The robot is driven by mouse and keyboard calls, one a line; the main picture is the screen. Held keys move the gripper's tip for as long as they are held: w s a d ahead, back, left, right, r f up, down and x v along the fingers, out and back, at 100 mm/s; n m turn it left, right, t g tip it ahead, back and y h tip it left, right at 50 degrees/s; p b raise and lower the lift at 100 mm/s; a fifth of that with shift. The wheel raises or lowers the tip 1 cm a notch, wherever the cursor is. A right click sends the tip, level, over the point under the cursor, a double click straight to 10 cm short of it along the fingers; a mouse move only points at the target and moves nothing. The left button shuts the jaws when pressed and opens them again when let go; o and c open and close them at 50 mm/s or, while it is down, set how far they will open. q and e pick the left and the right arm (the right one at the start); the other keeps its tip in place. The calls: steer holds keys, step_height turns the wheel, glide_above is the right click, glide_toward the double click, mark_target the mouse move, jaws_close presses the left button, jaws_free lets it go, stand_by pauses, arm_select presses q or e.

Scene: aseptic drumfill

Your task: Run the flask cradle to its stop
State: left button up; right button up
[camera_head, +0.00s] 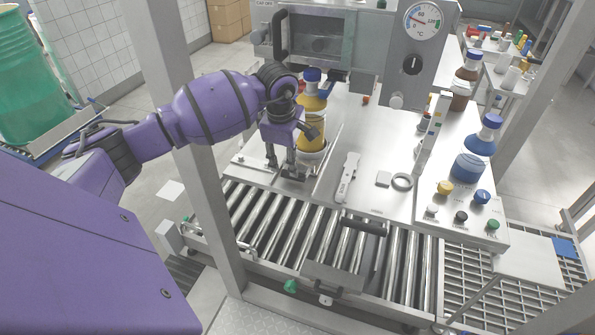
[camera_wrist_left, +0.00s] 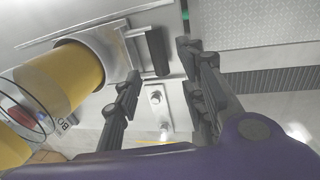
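The flask (camera_head: 311,120), holding yellow liquid under a blue cap, stands upright in a pale metal cradle (camera_head: 314,156) on the steel worktop. In the left wrist view the flask (camera_wrist_left: 70,78) lies to the left, with its lower end in the cradle (camera_wrist_left: 118,47). A short black handle (camera_wrist_left: 157,52) stands beside the cradle. My left gripper (camera_head: 283,171) is low at the near-left side of the flask. Its fingers (camera_wrist_left: 160,65) are open, with the handle in or just beyond the gap; contact cannot be told. My right gripper is not in view.
A button panel (camera_head: 462,212) and blue-capped bottle (camera_head: 482,138) stand farther right. A roller conveyor (camera_head: 270,222) runs below the worktop. A frame post (camera_head: 190,130) stands near my left arm.

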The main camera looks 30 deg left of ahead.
arm_select(q)
steer(key=f, duration=0.3)
steer(key=w+f, duration=0.1)
steer(key=f, duration=0.1)
steer(key=shift+w+f, duration=0.15)
steer(key=shift+f, duration=0.25)
jaws_close()
